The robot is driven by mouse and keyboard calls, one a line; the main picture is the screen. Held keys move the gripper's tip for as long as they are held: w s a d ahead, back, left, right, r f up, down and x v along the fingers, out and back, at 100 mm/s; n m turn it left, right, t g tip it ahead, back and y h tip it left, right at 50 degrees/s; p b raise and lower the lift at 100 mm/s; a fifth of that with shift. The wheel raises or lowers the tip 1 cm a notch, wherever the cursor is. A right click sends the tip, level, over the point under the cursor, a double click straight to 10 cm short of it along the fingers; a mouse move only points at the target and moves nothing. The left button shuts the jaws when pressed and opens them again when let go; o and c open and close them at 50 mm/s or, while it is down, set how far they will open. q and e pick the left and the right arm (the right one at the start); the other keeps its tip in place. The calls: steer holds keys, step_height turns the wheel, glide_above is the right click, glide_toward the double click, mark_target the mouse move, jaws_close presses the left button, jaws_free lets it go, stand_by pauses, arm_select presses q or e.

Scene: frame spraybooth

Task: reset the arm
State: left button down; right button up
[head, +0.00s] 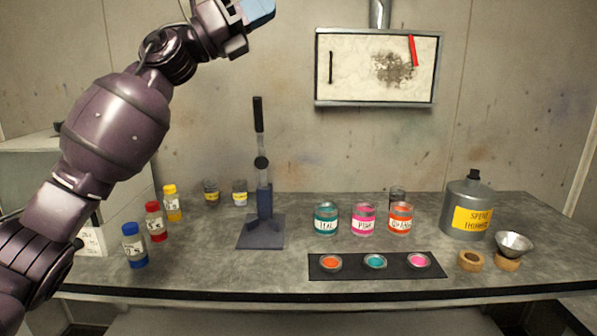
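My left arm comes in from the left and is raised. Its wrist end, with a pale blue part at the gripper (257,12), is at the top edge of the head view. The fingertips are cut off, so I cannot tell if it is open or shut, or whether it holds anything. It is high above the table and apart from everything on it. My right gripper is not in view. A dark blue stand (264,203) with a black lever (258,115) pointing straight up stands on the table, left of centre.
The grey table (300,220) holds teal (326,219), pink (363,220) and orange (400,219) tins behind a black strip (352,272) with three small paint-coloured discs. Bottles (155,222) stand left; a thinner can (466,212), funnel (514,244) and tape rolls (470,261) right. A panel (352,68) hangs behind.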

arm_select(q)
steer(key=s+a+f+m+t+y, duration=0.1)
steer(key=a+f+m+t+y, duration=0.4)
steer(key=f+m, duration=0.75)
steer(key=a+f+m+t+y, duration=0.3)
steer(key=f+m+t+y, duration=0.25)
steer(key=f+m, duration=0.7)
steer(key=s+a+f+m+t+y, duration=0.1)
steer(key=a+f+m+t+y, duration=0.4)
steer(key=f+m, duration=0.75)
steer(key=s+a+f+n+g+y, duration=0.2)
steer(key=s+f+n, duration=0.3)
steer(key=f, duration=0.5)
steer(key=s+a+f+n+g+y, duration=0.25)
steer(key=s+f, duration=0.35)
steer(key=f, duration=0.5)
steer(key=s+a+f+n+g+y, duration=0.1)
steer(key=s+a+f+n+g, duration=0.1)
steer(key=s+f, duration=0.6)
steer(key=s+a+f+n+g+y+p, duration=0.1)
steer(key=s+a+f+n+g, duration=0.1)
steer(key=s+f, duration=0.6)
steer(key=s+g, duration=0.1)
steer(key=s, duration=0.6)
steer(key=shift+s+y, duration=0.3)
steer(key=shift+s, duration=0.05)
